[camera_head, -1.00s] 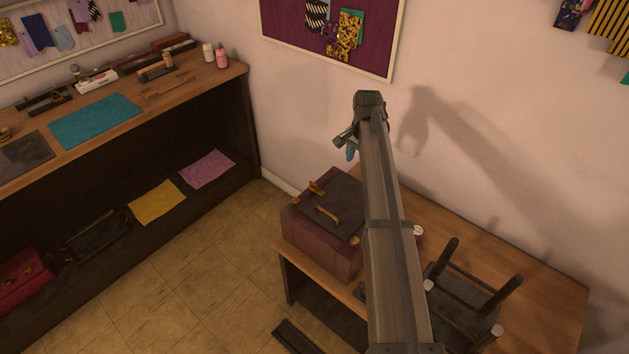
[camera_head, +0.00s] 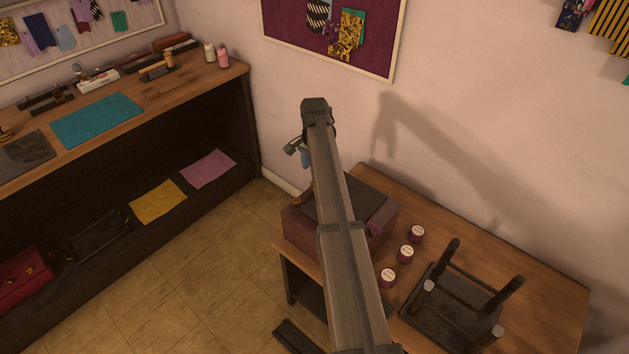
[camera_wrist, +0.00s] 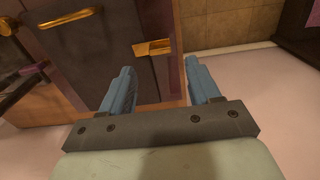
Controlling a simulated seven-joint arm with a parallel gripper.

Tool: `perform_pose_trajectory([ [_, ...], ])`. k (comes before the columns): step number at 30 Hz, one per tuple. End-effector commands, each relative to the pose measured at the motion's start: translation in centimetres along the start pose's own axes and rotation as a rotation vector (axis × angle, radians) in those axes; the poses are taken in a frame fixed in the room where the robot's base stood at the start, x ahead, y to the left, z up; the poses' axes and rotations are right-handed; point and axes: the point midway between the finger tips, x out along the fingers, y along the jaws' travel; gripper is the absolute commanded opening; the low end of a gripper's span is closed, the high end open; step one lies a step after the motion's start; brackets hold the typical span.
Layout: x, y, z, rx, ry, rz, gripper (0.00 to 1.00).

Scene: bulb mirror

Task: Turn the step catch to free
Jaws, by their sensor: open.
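No part that I can clearly pick out as the step catch shows. A maroon case (camera_head: 300,230) with a dark top (camera_head: 372,196) stands on the wooden table, partly hidden behind my arm. In the wrist view its dark panel (camera_wrist: 112,62) carries a gold handle (camera_wrist: 72,18) and a smaller gold fitting (camera_wrist: 153,47). My gripper (camera_wrist: 160,68) is open and empty, its two blue fingers apart, with the smaller gold fitting seen between and beyond the fingertips. I cannot tell the remaining distance. In the head view my gripper (camera_head: 305,157) is above the case's far left side, mostly hidden.
Several small lidded jars (camera_head: 405,254) stand right of the case. A dark stool (camera_head: 450,306) lies legs up on the table (camera_head: 530,290). A long workbench (camera_head: 150,100) with tools runs along the left wall. Tiled floor (camera_head: 210,250) between is mostly clear.

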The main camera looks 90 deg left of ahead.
Motion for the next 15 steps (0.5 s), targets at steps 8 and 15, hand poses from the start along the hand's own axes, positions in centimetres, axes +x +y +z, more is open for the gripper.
perform_pose_trajectory([
  [8,4.4,0.0,0.0,0.0,-0.001,0.001,0.62],
  [15,6.1,0.0,0.0,0.0,0.0,0.0,0.62],
])
